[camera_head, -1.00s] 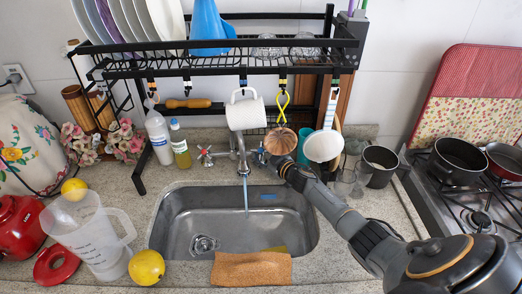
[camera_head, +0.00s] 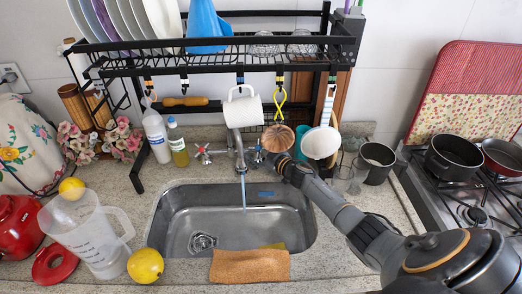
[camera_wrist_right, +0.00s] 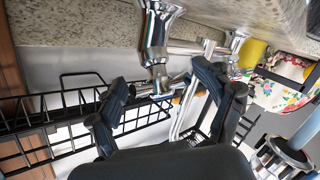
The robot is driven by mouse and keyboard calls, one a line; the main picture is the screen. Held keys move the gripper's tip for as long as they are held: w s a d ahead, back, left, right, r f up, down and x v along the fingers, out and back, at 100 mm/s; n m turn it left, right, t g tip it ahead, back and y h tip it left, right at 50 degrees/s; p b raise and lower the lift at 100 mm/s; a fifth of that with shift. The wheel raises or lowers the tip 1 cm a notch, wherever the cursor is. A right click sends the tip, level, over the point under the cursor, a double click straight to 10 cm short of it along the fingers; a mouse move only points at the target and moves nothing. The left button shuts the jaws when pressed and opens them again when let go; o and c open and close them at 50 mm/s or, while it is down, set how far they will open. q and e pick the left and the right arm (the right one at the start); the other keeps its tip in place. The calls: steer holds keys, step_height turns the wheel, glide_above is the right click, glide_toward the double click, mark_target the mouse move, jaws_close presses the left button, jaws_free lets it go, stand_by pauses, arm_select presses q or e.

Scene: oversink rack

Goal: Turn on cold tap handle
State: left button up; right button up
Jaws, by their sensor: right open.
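The chrome tap (camera_head: 239,155) stands behind the sink, and a stream of water (camera_head: 243,190) runs from its spout. The cold tap handle (camera_head: 258,157), with blue marks, is right of the spout, partly hidden by a hanging brown utensil and my gripper. The other handle (camera_head: 203,152), with red marks, is on the left. My right gripper (camera_head: 272,160) is close beside the cold handle, largely hidden in the head view. In the wrist view, my right gripper (camera_wrist_right: 160,80) is open, with the chrome cold handle (camera_wrist_right: 157,84) between its fingers. Contact cannot be told. My left gripper is not in view.
A black rack (camera_head: 210,65) spans above, with a white mug (camera_head: 243,108), a brown utensil (camera_head: 277,137) and a white pan (camera_head: 321,143) hanging close to my right gripper. Glasses and a dark cup (camera_head: 374,163) stand right of it. The sink basin (camera_head: 285,225) is open below.

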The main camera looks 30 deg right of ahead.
steer(key=shift+s+d+f, duration=0.1)
steer(key=shift+s+d, duration=0.05)
steer(key=shift+s, duration=0.4)
steer(key=s+r, duration=0.2)
steer(key=s, duration=0.8)
steer(key=shift+s+d, duration=0.35)
